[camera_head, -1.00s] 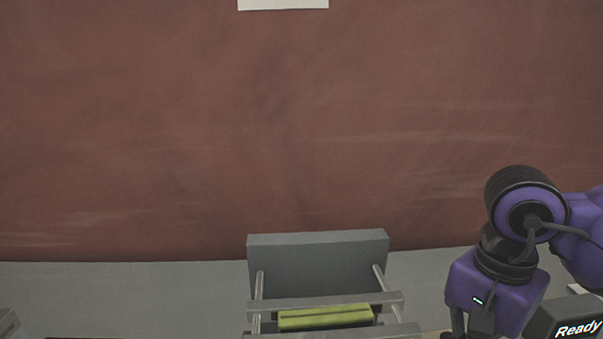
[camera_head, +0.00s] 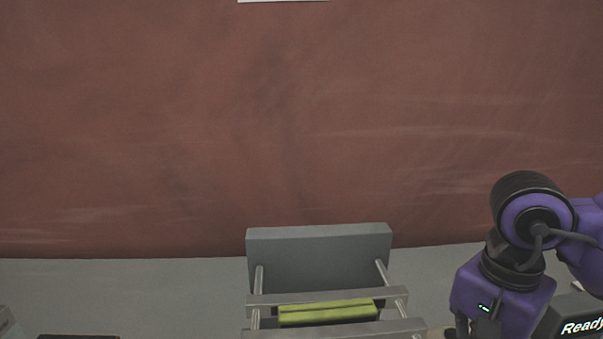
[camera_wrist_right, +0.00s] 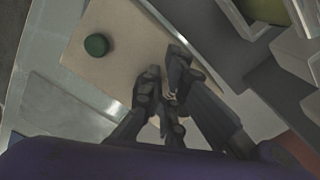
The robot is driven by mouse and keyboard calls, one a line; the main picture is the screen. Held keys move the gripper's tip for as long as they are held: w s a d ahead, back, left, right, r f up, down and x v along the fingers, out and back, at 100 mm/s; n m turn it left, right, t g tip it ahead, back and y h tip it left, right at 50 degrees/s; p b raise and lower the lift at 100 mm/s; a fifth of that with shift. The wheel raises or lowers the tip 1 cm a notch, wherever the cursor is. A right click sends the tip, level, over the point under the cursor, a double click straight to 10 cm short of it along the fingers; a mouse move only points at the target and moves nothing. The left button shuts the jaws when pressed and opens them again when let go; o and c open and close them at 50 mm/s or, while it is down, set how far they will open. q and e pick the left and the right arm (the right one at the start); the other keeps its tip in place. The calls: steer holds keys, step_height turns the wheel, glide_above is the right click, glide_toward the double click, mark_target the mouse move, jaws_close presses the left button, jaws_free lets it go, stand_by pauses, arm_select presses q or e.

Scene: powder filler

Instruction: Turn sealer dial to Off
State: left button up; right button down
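A grey machine (camera_head: 318,257) with metal rails and a yellow-green block (camera_head: 328,312) stands at the bottom middle of the head view; its lower part is cut off. I cannot tell if it is the sealer, and no dial can be made out clearly. My purple right wrist is at the lower right of the head view, its gripper mostly below the picture edge. In the right wrist view the fingers of my right gripper (camera_wrist_right: 164,70) are close together over a beige board; I cannot tell whether they are shut. My left gripper is out of view.
A dark green round object (camera_wrist_right: 96,45) sits on the beige board (camera_wrist_right: 125,35) in the right wrist view. Grey box-like parts (camera_wrist_right: 295,55) stand close to the right of the fingers. A red-brown wall (camera_head: 250,120) is behind.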

steer(key=shift+d, duration=0.1)
steer(key=shift+s, duration=0.1)
steer(key=shift+s+d+b, duration=0.15)
steer(key=shift+s+b, duration=0.1)
steer(key=shift+b, duration=0.05)
steer(key=shift+s+d+b, duration=0.3)
steer(key=shift+s+b, duration=0.05)
steer(key=shift+s, duration=0.05)
steer(key=shift+s+d, duration=0.2)
stand_by(0.5)
